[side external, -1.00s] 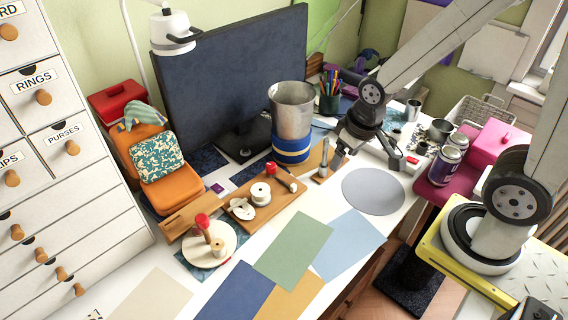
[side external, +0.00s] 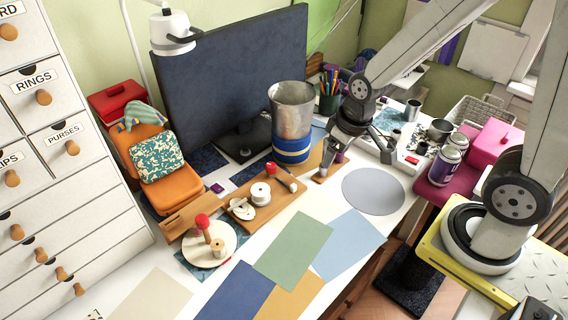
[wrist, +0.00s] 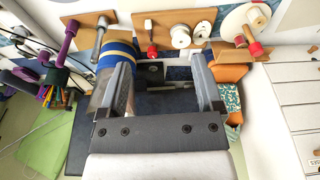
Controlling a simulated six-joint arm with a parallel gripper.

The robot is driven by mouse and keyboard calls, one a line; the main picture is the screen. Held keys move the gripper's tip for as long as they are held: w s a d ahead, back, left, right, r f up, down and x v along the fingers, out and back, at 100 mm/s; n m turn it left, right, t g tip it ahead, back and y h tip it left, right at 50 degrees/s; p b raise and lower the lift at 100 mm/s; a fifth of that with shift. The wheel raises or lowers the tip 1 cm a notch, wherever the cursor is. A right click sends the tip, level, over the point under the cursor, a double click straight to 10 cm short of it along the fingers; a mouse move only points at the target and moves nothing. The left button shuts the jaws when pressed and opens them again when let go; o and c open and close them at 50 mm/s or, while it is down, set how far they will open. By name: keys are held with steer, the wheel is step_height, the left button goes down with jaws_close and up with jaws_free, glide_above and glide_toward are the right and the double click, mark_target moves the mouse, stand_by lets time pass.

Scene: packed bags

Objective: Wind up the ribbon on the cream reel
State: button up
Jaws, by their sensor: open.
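A cream reel (side external: 260,191) stands on a wooden board (side external: 278,206), with a flatter cream piece (side external: 241,209) beside it and a red knob (side external: 271,169) behind. In the wrist view the cream reel (wrist: 180,37) is at the top, near a red knob (wrist: 152,50). I cannot make out a loose ribbon. My gripper (side external: 352,150) is open and empty above the desk, right of the metal can and apart from the reel. In the wrist view my gripper (wrist: 160,66) has its fingers wide apart, with nothing between them.
A round cream disc (side external: 222,255) with a red knob and small spool is at front left. Flat coloured sheets (side external: 293,248) and a grey disc (side external: 373,191) lie on the desk.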

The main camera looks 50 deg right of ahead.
steer(key=w+d+f+n+y, duration=0.1)
steer(key=w+f+n, duration=0.15)
steer(key=w, duration=0.35)
steer(key=w+d+f+n, duration=0.1)
steer(key=w+f, duration=0.3)
steer(key=w, duration=0.3)
steer(key=n+t+y, duration=0.1)
steer(key=n, duration=0.2)
glide_toward(272, 164)
steer(key=f, duration=0.2)
steer(key=shift+w+a+r+m, duration=0.1)
steer(key=shift+w+a+m, duration=0.1)
steer(key=shift+w+m, duration=0.05)
steer(key=shift+f, duration=0.2)
steer(key=shift+x, duration=3.7)
steer(key=shift+a, duration=0.1)
jaws_close()
steer(key=shift+m+t+h, duration=0.4)
steer(key=shift+m+h, duration=0.3)
steer(key=shift+m, duration=1.5)
